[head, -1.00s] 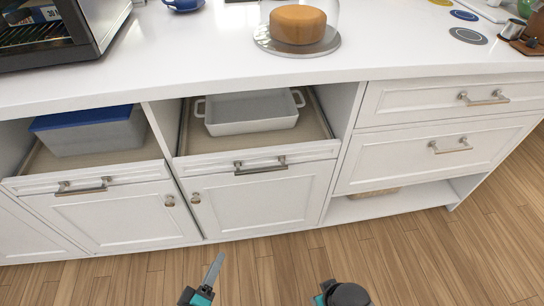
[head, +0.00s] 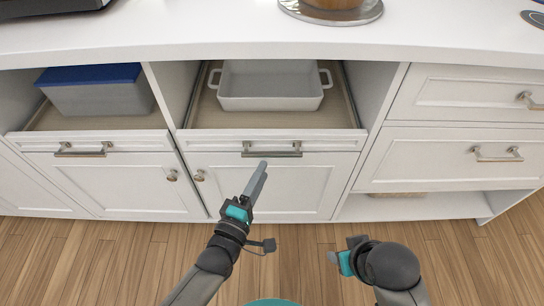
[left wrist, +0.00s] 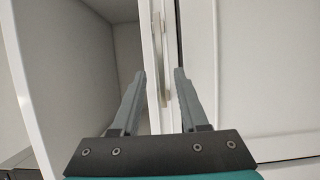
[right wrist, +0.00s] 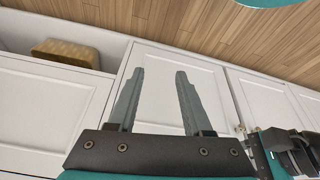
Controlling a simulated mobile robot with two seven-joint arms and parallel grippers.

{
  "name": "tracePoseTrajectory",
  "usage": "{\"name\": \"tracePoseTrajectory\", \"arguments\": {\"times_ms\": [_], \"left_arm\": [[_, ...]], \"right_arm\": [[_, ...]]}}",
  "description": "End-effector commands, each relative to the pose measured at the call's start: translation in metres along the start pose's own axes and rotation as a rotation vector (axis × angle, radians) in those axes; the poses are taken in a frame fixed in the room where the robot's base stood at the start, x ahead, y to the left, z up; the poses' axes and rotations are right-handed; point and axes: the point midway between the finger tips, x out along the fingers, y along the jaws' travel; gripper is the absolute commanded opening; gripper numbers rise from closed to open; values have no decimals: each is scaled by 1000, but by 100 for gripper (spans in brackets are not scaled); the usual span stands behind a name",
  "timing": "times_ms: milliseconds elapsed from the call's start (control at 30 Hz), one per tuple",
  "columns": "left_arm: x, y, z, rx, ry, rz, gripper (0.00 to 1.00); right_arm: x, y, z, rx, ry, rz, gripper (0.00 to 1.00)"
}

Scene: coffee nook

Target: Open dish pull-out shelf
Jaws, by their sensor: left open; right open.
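The dish pull-out shelf (head: 220,143) sits in the middle bay, its white front level with the cabinet. A white two-handled dish (head: 271,102) stands on it. Its metal bar handle (head: 272,151) also shows in the left wrist view (left wrist: 161,60), in line with the gap between the fingers. My left gripper (head: 262,166) is open, its tips just below the handle in the head view; the left wrist view (left wrist: 158,72) shows nothing gripped. My right gripper (head: 334,257) is open and empty, low at the right; its fingers show in the right wrist view (right wrist: 159,72).
A similar pull-out shelf (head: 40,141) at the left holds a grey box with a blue lid (head: 95,90). Cabinet doors (head: 262,186) lie below. Drawers (head: 455,155) stand at the right. The white counter (head: 200,35) overhangs above. The wooden floor (head: 130,260) is clear.

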Motion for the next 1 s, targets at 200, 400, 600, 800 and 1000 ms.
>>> {"name": "tracePoseTrajectory", "arguments": {"times_ms": [200, 400, 600, 800, 1000], "left_arm": [[33, -2, 0, 0, 1, 2, 44], [56, -2, 0, 0, 0, 0, 44], [68, -2, 0, 1, 0, -2, 44], [71, -1, 0, 2, 0, -2, 44], [71, -1, 0, 1, 0, -2, 43]], "right_arm": [[-22, 1, -8, 1, 39, 3, 50], [-30, -4, -16, -5, 100, -9, 50], [-27, -11, -27, -12, 174, -27, 50], [-27, -13, -30, -13, 195, -32, 50], [-27, -13, -30, -13, 196, -32, 50]]}}
